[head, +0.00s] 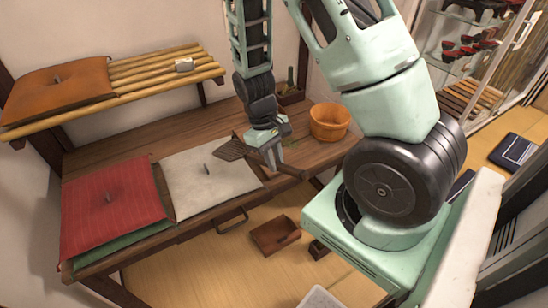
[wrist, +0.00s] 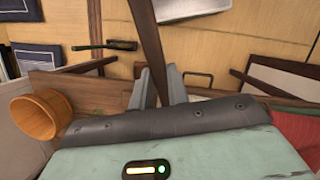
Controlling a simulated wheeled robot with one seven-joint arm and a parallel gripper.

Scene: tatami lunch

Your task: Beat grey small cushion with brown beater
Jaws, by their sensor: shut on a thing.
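The grey small cushion (head: 193,184) lies flat on the wooden bench, right of the red cushion, with a small dark tuft in its middle. My gripper (head: 274,160) is to the right of the grey cushion, above the bench. It is shut on the brown beater, whose dark slatted head (head: 230,149) points left, by the cushion's back right corner. I cannot tell whether the head touches the cushion. In the wrist view the brown handle (wrist: 149,42) runs up from between the fingers of my gripper (wrist: 158,88); the beater's head is hidden there.
A red cushion (head: 105,205) lies on a green one (head: 120,246) at the bench's left. A shelf (head: 150,88) above holds an orange-brown cushion (head: 58,88). A wooden tub (head: 329,122) stands right of my gripper. An open drawer-like box (head: 275,236) is below the bench.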

